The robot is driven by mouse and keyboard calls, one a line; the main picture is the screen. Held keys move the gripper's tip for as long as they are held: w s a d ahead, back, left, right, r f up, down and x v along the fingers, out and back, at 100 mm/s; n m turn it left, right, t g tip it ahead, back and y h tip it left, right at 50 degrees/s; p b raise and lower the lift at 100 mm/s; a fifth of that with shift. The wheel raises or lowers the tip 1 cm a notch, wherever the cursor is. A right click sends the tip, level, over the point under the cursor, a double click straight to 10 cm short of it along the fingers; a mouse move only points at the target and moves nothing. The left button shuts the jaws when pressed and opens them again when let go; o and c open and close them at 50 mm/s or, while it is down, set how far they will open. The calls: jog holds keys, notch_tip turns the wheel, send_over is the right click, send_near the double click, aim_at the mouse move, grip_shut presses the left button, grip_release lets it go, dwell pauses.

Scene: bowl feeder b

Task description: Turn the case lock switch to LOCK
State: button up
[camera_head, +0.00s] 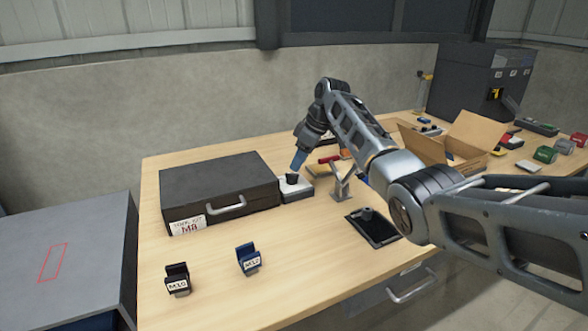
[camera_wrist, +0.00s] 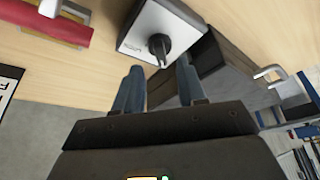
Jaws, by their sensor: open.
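The case lock switch is a small white box (camera_head: 302,193) with a black knob (camera_head: 292,179), on the table against the right end of the dark case (camera_head: 215,175). In the wrist view the box (camera_wrist: 137,29) is at the top centre and its knob (camera_wrist: 158,47) points down toward me. My gripper (camera_head: 297,163) is just above the knob, pointing down. In the wrist view my gripper (camera_wrist: 158,72) is open, its two blue-grey fingers on either side below the knob, apparently holding nothing. The case (camera_wrist: 232,75) is shut.
A metal stand (camera_head: 341,188) with a red part (camera_head: 330,159) is close to the right of the switch. A black tray (camera_head: 378,230), a cardboard box (camera_head: 455,150) and two labelled holders (camera_head: 177,279) (camera_head: 248,258) are on the table. The front middle is clear.

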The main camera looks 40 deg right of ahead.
aim_at(295, 174)
jog(key=shift+x, duration=2)
jog(key=shift+c, duration=0.2)
grip_shut()
